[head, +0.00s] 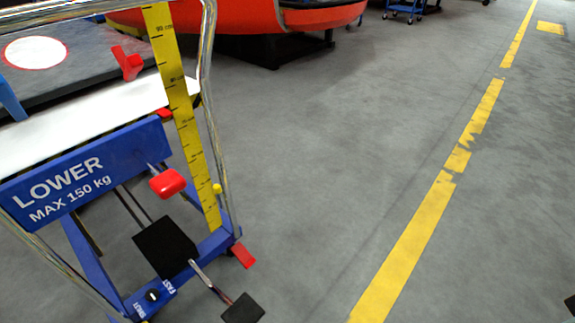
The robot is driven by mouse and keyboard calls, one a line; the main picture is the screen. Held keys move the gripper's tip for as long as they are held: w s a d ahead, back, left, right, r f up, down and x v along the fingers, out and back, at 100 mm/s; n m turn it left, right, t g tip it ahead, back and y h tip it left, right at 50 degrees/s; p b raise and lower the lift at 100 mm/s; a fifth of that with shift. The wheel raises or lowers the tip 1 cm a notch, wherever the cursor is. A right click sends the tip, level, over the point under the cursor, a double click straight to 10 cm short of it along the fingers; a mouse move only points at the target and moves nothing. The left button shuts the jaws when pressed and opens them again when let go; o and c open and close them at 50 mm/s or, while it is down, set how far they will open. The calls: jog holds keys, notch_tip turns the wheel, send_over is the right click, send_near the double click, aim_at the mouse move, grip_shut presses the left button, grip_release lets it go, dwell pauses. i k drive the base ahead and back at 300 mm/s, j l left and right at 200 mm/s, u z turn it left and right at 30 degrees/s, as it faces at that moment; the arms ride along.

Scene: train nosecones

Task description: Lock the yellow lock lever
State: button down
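A blue lift trolley (150,137) marked "LOWER MAX 150 kg" stands at the left in the head view. A small yellow knob (217,188) sits by the trolley's right-hand upright, beside the yellow measuring scale. It is the only small yellow part I see there, and I cannot tell for sure that it is the lock lever or what position it is in. A red knob (167,183) on a short rod sticks out left of it. My gripper is not in view.
A black pedal (243,309) and a red pedal (243,255) stick out at the trolley's base. A red tapered body (235,15) on a dark stand is behind. Grey floor with a yellow dashed line (405,260) is clear to the right. Dark parts at the lower-right corner are unclear.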

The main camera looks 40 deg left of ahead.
aim_at(217, 188)
jog(key=i+l+z, duration=0.1)
jog(key=i, duration=0.35)
jog(key=i+l, duration=0.15)
jog(key=i, duration=0.3)
jog(key=i+j+u, duration=0.1)
jog(key=i+u, duration=0.25)
jog(key=u, duration=0.15)
jog(key=i+u, duration=0.35)
jog(key=u, duration=0.15)
jog(key=i+l+u, duration=0.25)
jog(key=u, duration=0.25)
jog(key=i+j+u, duration=0.15)
jog(key=i+u, duration=0.3)
jog(key=i+j+u, duration=0.1)
jog(key=i+u, duration=0.15)
jog(key=u, duration=0.25)
jog(key=i+l+u, duration=0.1)
jog(key=i+u, duration=0.2)
jog(key=u, duration=0.15)
